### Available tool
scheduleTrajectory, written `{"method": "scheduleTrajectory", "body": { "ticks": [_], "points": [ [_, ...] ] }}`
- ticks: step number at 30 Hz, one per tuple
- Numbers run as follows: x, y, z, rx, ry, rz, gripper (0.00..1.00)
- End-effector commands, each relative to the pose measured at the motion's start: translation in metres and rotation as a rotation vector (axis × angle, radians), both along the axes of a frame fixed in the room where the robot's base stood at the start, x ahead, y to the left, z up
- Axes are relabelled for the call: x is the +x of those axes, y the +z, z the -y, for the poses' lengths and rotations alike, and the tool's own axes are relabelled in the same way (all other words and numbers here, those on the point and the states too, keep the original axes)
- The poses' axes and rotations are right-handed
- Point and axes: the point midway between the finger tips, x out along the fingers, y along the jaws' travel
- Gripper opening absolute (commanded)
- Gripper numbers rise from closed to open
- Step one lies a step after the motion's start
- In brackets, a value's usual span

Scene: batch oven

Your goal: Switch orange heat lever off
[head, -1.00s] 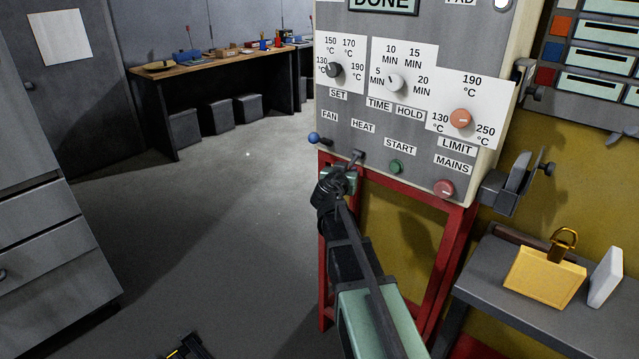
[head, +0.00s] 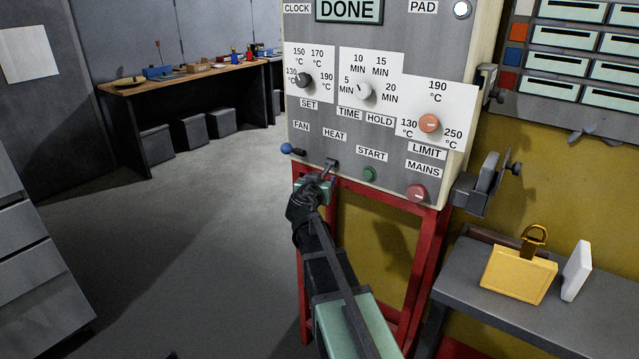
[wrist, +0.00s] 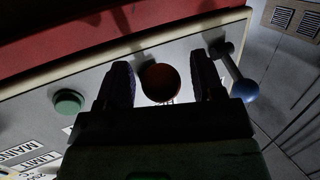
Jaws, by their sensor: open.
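The heat lever sits under the HEAT label on the oven's grey control panel. Its grey stem (head: 331,164) shows in the head view, while its knob is hidden there by my gripper (head: 314,184). In the wrist view the round orange knob (wrist: 160,83), dark in shadow, lies between the two fingers of my gripper (wrist: 161,68). The gripper is open, with a visible gap between each finger and the knob. It is right at the lower edge of the panel.
The blue-balled fan lever (head: 287,148) is close on the left; it also shows near one finger in the wrist view (wrist: 245,91). The green start button (head: 369,174) and red mains button (head: 416,193) are to the right. A red frame (head: 418,275) stands below the panel.

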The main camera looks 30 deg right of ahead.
Motion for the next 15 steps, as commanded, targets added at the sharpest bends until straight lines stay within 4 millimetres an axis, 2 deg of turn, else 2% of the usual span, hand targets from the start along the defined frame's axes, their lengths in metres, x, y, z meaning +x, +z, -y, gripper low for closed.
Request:
{"method": "scheduleTrajectory", "body": {
  "ticks": [5, 15],
  "points": [
    [-0.012, 0.003, -0.011, 0.0, 0.002, 0.0, 0.62],
    [-0.068, 0.016, -0.066, 0.0, 0.002, -0.001, 0.62]
  ]
}}
